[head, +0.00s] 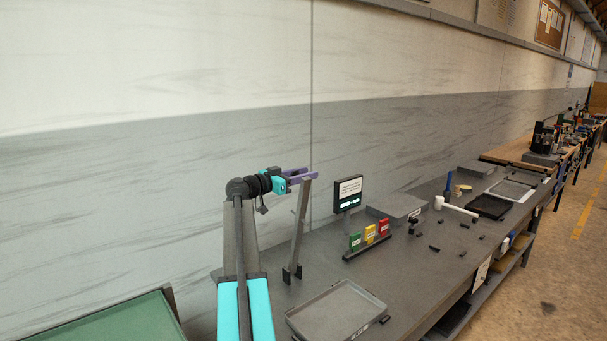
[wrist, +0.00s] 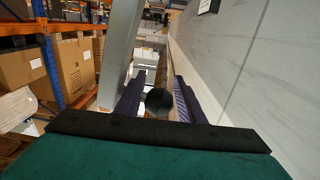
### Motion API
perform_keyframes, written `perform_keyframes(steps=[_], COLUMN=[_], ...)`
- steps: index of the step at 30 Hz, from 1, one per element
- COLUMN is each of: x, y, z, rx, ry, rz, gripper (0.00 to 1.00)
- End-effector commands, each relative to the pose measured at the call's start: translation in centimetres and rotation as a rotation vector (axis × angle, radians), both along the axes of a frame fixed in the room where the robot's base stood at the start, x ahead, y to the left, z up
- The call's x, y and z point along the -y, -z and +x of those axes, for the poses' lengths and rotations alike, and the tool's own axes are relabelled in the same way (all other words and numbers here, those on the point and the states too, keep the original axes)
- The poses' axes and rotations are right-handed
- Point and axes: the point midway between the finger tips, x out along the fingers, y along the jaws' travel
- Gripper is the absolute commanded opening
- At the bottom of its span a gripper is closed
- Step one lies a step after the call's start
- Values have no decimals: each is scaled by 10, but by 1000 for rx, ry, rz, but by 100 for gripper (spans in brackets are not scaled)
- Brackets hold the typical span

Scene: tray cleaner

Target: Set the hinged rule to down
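The hinged rule (head: 300,228) is a long grey bar standing nearly upright from a small black bracket (head: 291,274) on the bench. Its upper end leans slightly to the right. My gripper (head: 308,174) has purple fingers and is at the rule's top, level with its upper end. In the wrist view my gripper (wrist: 160,90) has its fingers apart. The grey bar (wrist: 119,55) passes beside the left finger there, and I cannot tell whether they touch. A black round knob (wrist: 159,102) shows between the fingers; I cannot tell what it belongs to.
A grey tray (head: 299,322) lies in front of the rule. A small sign (head: 348,194), green, yellow and red blocks (head: 369,234) and a grey box (head: 396,205) stand to the right. A white mallet (head: 457,208) lies farther along. The wall is behind the bench.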

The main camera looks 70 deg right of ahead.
Motion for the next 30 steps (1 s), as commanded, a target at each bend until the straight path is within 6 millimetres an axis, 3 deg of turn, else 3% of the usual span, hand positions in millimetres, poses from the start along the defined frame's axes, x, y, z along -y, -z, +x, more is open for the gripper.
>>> perform_keyframes(steps=[7,13,15,16,21,30], x=[0,0,0,-10,-3,-9], y=[0,0,0,1,1,5], z=[0,1,1,1,3,-7], rx=[0,0,0,0,2,29], ry=[-1,-1,-1,-4,-5,-6], rz=[0,0,0,0,0,-18], gripper=[34,0,0,0,0,0])
